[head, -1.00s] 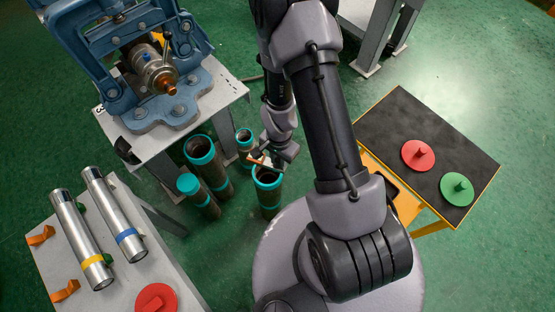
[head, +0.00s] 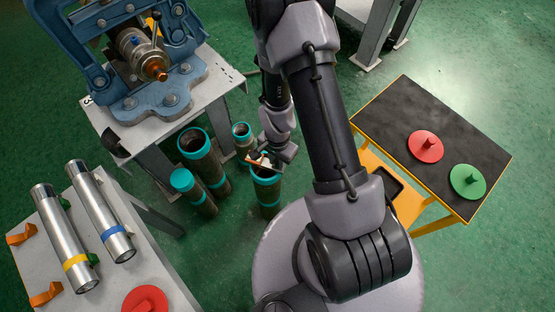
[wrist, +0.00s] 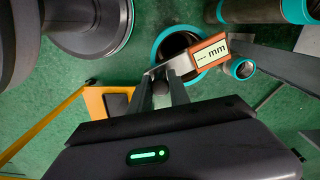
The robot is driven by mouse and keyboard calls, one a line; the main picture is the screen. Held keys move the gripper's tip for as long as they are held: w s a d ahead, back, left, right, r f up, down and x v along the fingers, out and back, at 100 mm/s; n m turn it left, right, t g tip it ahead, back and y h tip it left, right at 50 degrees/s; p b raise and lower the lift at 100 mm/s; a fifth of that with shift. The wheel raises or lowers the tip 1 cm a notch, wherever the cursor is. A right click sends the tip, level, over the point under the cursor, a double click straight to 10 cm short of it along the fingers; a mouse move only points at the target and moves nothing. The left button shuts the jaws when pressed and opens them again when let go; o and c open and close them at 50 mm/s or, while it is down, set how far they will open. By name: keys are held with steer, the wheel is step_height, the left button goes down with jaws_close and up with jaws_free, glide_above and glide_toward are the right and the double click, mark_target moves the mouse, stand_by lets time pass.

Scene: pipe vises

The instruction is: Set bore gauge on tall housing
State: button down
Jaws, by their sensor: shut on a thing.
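The bore gauge (wrist: 208,52) has an orange body with a pale display reading "mm". It also shows small in the head view (head: 259,161). My gripper (wrist: 167,92) is shut on its grey metal part. In the head view my gripper (head: 274,157) is beside and above the rim of a teal-rimmed tube (head: 267,193). In the wrist view the gauge overlaps that tube's open mouth (wrist: 173,45); I cannot tell if they touch. Several dark teal-rimmed tubes of different heights stand on the floor; which one is the tall housing is not clear.
A blue vise (head: 168,95) sits on a grey stand at the back left. A table (head: 35,215) at front left holds two silver cylinders. A yellow-edged table (head: 450,125) on the right holds red and green discs. The green floor between is partly free.

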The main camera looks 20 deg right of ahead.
steer(key=shift+f+b, duration=0.4)
stand_by(0.7)
steer(key=c, duration=1.1)
jaws_free()
steer(key=shift+c, duration=0.2)
step_height(320, 180, up, 7)
steer(key=p, duration=0.7)
stand_by(0.6)
